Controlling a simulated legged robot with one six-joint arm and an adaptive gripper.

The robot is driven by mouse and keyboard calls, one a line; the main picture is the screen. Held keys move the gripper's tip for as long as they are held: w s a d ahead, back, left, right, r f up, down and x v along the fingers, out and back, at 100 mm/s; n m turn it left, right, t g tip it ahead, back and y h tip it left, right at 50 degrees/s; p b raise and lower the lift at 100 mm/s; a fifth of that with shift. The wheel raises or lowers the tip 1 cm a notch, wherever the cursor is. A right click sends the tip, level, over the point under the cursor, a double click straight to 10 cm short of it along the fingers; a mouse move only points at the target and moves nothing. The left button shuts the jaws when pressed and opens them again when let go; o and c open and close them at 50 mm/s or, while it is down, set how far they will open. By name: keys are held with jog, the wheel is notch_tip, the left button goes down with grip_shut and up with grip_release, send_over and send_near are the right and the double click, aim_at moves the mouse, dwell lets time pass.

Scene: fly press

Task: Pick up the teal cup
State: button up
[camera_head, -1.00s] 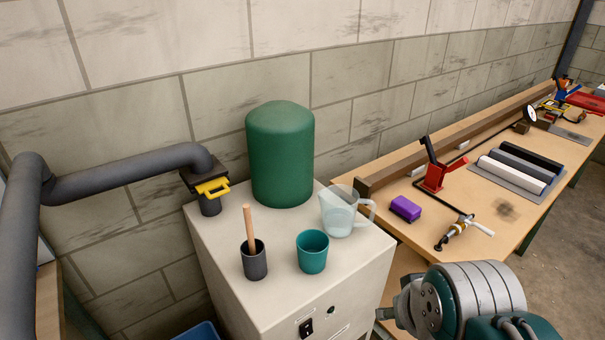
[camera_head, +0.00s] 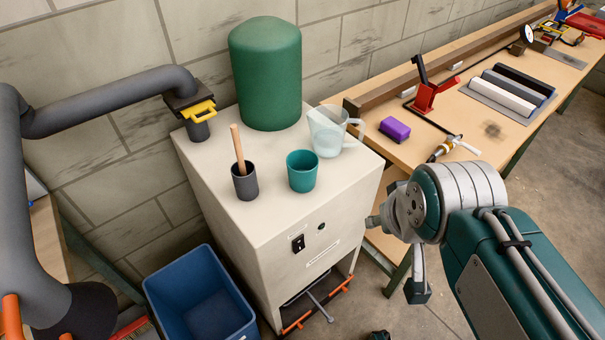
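The teal cup (camera_head: 302,172) stands upright on top of the white cabinet (camera_head: 265,219), near its front edge. It looks empty. A dark grey cup (camera_head: 245,183) with a wooden stick stands to its left, and a clear pitcher (camera_head: 326,134) stands behind it to the right. My gripper (camera_head: 417,287) is at the lower end of my arm, right of the cabinet and below its top, well apart from the cup. It is partly hidden and seen side-on, so I cannot tell its opening. Nothing shows held in it.
A green cylinder (camera_head: 266,76) stands at the cabinet's back. A grey pipe (camera_head: 115,100) with a yellow handle (camera_head: 199,111) is at left. A blue bin (camera_head: 203,300) is on the floor. The wooden bench (camera_head: 470,135) at right holds a purple block (camera_head: 395,130) and tools.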

jog(key=w+a+n+g, duration=0.3)
jog(key=w+a+n, duration=0.15)
jog(key=w, duration=0.65)
jog(key=n+g, duration=0.2)
jog(key=n, duration=0.5)
send_over(297, 190)
jog(key=f, duration=1)
jog(key=shift+s+f, duration=0.25)
jog(key=shift+f, duration=0.05)
jog(key=f, duration=0.5)
jog(key=shift+w+a+f, duration=0.1)
jog(key=shift+w+f, duration=0.2)
jog(key=shift+f, duration=0.05)
jog(key=shift+c, duration=0.3)
grip_shut()
